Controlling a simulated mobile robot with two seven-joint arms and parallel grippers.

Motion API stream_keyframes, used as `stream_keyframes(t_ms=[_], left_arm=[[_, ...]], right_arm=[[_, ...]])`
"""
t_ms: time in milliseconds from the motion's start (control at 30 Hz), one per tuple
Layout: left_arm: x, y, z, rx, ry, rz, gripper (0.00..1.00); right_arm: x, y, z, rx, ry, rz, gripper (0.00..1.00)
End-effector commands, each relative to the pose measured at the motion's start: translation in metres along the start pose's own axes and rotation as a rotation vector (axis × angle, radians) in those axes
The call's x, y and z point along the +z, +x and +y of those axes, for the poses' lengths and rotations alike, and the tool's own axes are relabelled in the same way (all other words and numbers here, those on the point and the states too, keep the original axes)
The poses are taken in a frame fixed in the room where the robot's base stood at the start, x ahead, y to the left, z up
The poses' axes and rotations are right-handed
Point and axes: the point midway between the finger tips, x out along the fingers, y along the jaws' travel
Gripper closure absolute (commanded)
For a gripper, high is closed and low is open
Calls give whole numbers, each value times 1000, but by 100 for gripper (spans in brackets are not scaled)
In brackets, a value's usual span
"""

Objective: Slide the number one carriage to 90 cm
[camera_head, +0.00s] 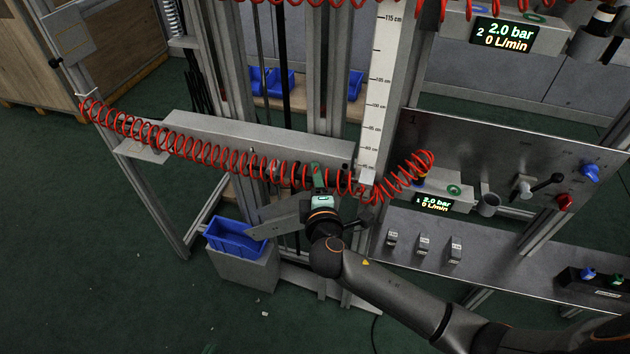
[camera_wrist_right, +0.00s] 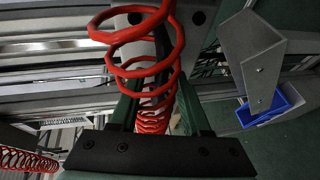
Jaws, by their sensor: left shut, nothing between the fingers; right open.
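A grey horizontal beam, seemingly the number one carriage (camera_head: 255,135), crosses the vertical rails in the head view. A white height scale (camera_head: 383,80) stands right of it, marked in cm up to 115; the beam's right end is near the scale's low end, and its exact reading is too small to tell. My right gripper (camera_head: 317,176) is open just below the beam's right part, beside the red coiled hose. In the right wrist view the hose (camera_wrist_right: 140,70) passes between or in front of the green fingers; which one I cannot tell. My left gripper is not in view.
The red coiled hose (camera_head: 200,145) spans the beam's front. A panel marked 1 (camera_head: 490,150) with a lever (camera_head: 540,187) and knobs stands right, above a metal shelf (camera_head: 490,250). A blue bin (camera_head: 235,240) sits lower left.

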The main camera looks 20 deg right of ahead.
Motion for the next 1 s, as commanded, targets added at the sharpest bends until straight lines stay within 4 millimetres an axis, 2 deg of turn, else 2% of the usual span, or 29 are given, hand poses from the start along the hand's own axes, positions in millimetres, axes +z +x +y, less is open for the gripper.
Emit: stream_keyframes(t_ms=[167,567,1000], left_arm=[[0,0,0,0,1,1,100],[0,-1,-1,-2,1,1,100],[2,-1,-1,-3,0,-2,100]], right_arm=[[0,0,0,0,0,0,55],[0,0,0,-1,0,0,100],[0,-1,-1,-1,0,1,100]])
